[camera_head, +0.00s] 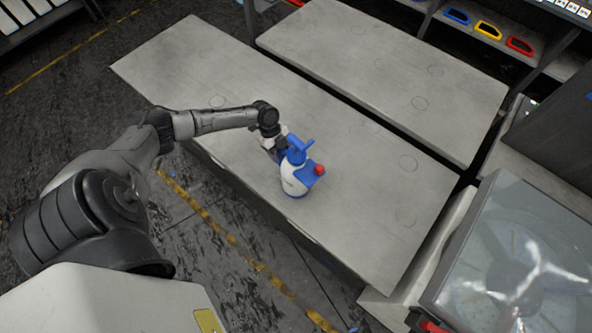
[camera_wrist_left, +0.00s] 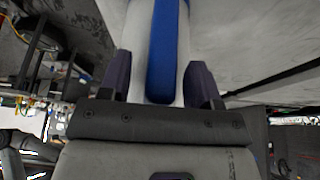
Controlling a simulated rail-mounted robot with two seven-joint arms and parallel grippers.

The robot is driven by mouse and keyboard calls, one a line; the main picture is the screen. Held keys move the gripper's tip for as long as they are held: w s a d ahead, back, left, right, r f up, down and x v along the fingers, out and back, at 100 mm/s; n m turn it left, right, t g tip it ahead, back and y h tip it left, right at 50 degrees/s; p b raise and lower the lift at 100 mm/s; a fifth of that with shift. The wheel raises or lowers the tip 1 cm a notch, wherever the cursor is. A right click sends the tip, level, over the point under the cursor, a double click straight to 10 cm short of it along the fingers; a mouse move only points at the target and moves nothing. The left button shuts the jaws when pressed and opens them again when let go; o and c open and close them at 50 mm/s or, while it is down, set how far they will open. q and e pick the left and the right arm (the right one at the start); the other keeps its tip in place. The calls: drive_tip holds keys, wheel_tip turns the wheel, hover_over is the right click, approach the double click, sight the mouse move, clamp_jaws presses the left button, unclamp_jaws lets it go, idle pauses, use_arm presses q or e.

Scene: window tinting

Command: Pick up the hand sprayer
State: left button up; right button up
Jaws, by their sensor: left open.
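The hand sprayer (camera_head: 294,181) stands upright on the near grey table (camera_head: 350,215). It has a white body, a blue top and handle, and a red knob on its right side. My left gripper (camera_head: 278,150) is at its upper left side, level with the blue part. In the left wrist view, the sprayer's blue and white part (camera_wrist_left: 162,50) lies between the two dark fingers of my left gripper (camera_wrist_left: 163,88). The fingers stand on either side of it and are open. Whether either finger touches it cannot be told. My right gripper is not in view.
A second grey table (camera_head: 400,75) stands behind, with a narrow gap between. Shelves with blue, yellow and red items (camera_head: 488,30) are at the top right. A grey machine with a clear cover (camera_head: 520,265) is at the lower right. The table around the sprayer is clear.

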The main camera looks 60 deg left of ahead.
use_arm(q)
drive_tip(key=shift+d+f, duration=0.2)
drive_tip(key=shift+f, duration=0.35)
clamp_jaws()
drive_tip(key=shift+w, duration=0.1)
